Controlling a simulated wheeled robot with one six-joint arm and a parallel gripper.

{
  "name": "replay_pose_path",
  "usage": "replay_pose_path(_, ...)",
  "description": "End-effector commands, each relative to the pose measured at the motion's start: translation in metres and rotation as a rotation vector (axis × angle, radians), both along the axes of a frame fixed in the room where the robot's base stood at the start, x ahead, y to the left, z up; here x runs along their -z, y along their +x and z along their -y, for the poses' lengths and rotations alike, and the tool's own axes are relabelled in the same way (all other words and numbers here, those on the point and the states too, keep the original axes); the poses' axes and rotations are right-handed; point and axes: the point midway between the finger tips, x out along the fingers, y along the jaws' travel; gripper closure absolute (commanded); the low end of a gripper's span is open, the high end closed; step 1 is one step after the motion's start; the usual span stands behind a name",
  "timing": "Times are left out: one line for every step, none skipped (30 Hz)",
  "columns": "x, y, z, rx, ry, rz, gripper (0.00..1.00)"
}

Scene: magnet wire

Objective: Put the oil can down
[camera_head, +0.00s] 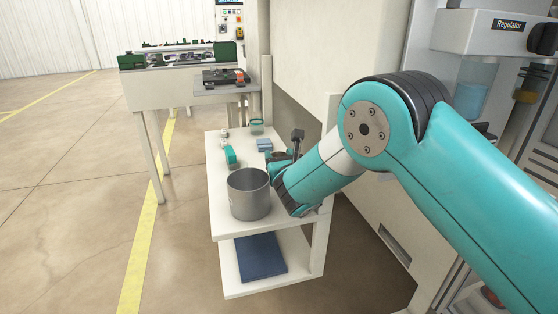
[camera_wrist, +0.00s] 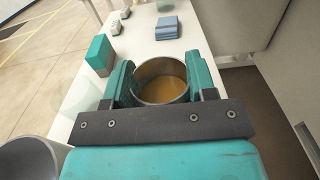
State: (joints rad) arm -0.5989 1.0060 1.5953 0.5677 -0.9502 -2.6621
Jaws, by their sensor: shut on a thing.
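The oil can (camera_wrist: 160,90) is an open round grey can with amber-brown liquid or a brown bottom inside. In the wrist view it sits between the two teal fingers of my gripper (camera_wrist: 162,78), which is shut on it. In the head view my gripper (camera_head: 281,160) is over the right side of the white cart, just behind and right of a large grey pot. My arm and gripper mostly hide the can there. I cannot tell whether its bottom touches the cart top.
The white cart top (camera_head: 217,180) carries the large grey pot (camera_head: 249,205), a teal block (camera_head: 231,157), blue pads (camera_head: 265,145) and a green-rimmed glass (camera_head: 257,126). A dark blue plate (camera_head: 260,258) lies on the lower shelf. A machine wall stands to the right.

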Motion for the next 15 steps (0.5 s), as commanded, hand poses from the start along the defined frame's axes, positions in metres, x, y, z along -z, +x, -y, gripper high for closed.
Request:
replay_pose_path(-0.0012,0.0003,-0.0003,0.000,0.001,0.004,0.76)
replay_pose_path(-0.0018,0.0003,-0.0003,0.000,0.001,0.004,0.76)
replay_pose_path(-0.0020,0.0004,-0.0002,0.000,0.001,0.004,0.76)
replay_pose_path(-0.0020,0.0004,-0.0002,0.000,0.001,0.004,0.76)
replay_pose_path(-0.0020,0.0004,-0.0002,0.000,0.001,0.003,0.76)
replay_pose_path(-0.0017,0.0004,-0.0002,0.000,0.001,0.003,0.76)
replay_pose_path(-0.0010,0.0003,-0.0002,0.000,0.001,0.003,0.76)
replay_pose_path(0.0000,0.0003,-0.0002,0.000,0.001,0.003,0.76)
replay_pose_path(0.0014,0.0003,-0.0001,0.000,0.001,0.003,0.76)
replay_pose_path(0.0023,0.0004,-0.0001,0.000,0.001,0.003,0.76)
replay_pose_path(0.0017,0.0003,0.0000,0.001,0.001,0.002,0.42)
replay_pose_path(0.0016,0.0003,-0.0001,0.001,0.001,0.002,0.32)
replay_pose_path(0.0016,0.0003,-0.0001,0.000,0.001,0.002,0.26)
replay_pose_path(0.0016,0.0003,-0.0001,0.001,0.001,0.002,0.23)
replay_pose_path(0.0016,0.0003,-0.0001,0.001,0.001,0.002,0.23)
